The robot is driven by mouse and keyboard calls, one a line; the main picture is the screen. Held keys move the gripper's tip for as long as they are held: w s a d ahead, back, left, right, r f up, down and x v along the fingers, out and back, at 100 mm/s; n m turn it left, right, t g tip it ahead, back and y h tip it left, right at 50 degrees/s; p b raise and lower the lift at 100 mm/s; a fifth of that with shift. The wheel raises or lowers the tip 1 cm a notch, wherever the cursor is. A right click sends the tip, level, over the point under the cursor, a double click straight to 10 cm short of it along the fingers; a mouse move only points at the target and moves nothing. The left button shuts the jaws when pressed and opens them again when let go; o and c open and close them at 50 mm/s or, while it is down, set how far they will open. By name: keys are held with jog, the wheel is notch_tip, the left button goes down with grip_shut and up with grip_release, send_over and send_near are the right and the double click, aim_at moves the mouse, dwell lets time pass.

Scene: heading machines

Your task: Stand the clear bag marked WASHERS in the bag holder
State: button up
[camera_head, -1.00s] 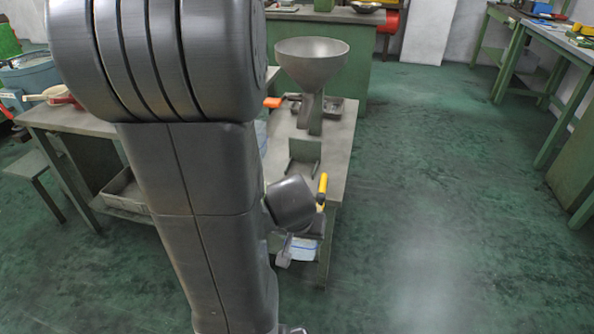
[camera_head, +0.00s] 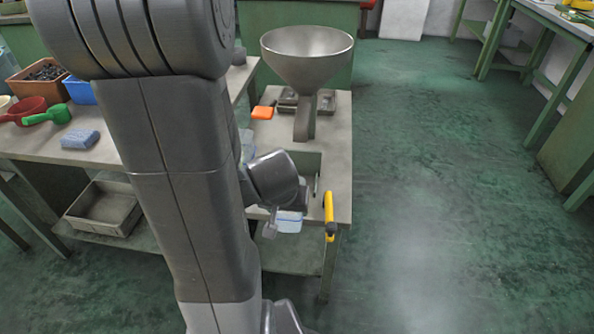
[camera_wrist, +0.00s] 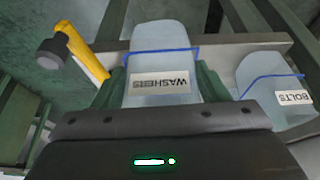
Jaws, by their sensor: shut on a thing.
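The clear bag marked WASHERS (camera_wrist: 160,58) is between the fingers of my gripper (camera_wrist: 160,92) in the wrist view, its label upside down. The bag has a blue line across it. In the head view my gripper (camera_head: 272,226) holds the pale bag (camera_head: 289,222) near the front edge of the grey table; my arm partly hides this. A grey-green upright plate (camera_head: 308,165) stands on the table beyond the gripper, below the funnel; it may be the bag holder, but its shape is unclear.
A clear bag marked BOLTS (camera_wrist: 272,85) lies to the right in the wrist view. A yellow-handled tool (camera_head: 329,214) is at the table's front right. A metal funnel (camera_head: 307,52) stands behind, with an orange item (camera_head: 262,113) beside it. Open floor lies right.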

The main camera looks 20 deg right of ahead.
jog(key=w+d+p, duration=0.1)
jog(key=w+d, duration=0.1)
jog(key=w, duration=0.2)
jog(key=w+d+f+p, duration=0.1)
jog(key=w+d+p, duration=0.1)
jog(key=w+d, duration=0.1)
jog(key=w+d+p, duration=0.2)
jog(key=w+d, duration=0.1)
jog(key=w, duration=0.2)
jog(key=shift+d+f, duration=0.15)
jog(key=shift+f, duration=0.1)
jog(key=shift+f, duration=0.15)
jog(key=o, duration=0.9)
jog(key=shift+o, duration=0.2)
